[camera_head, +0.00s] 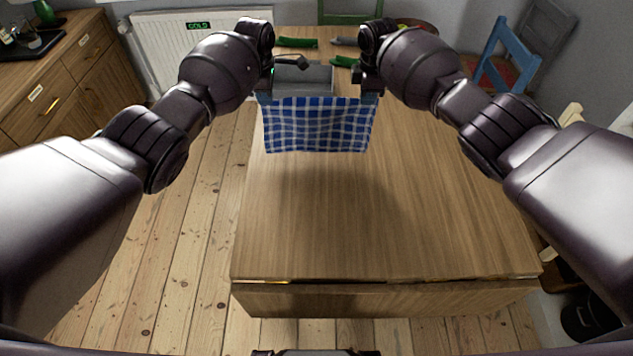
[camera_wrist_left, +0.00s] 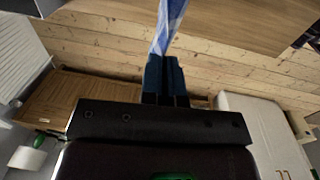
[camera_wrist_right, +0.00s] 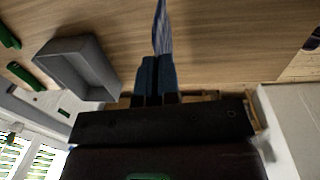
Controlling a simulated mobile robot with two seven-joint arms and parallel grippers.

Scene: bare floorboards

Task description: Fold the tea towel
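The tea towel (camera_head: 318,126) is blue and white checked and hangs between my two grippers above the far part of the table. Its lower edge hangs down freely, and I cannot tell whether it touches the tabletop. My left gripper (camera_head: 265,97) is shut on the towel's left upper corner; in the left wrist view the towel (camera_wrist_left: 170,25) runs out from between the fingers (camera_wrist_left: 164,75). My right gripper (camera_head: 372,95) is shut on the right upper corner; the towel (camera_wrist_right: 161,30) shows edge-on beyond its fingers (camera_wrist_right: 158,75).
The wooden table (camera_head: 380,220) is bare in its near and middle parts. A grey tray (camera_head: 303,77) stands behind the towel, with green objects (camera_head: 297,43) near it. A blue chair (camera_head: 510,55) stands at the right and a wooden cabinet (camera_head: 70,75) at the left.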

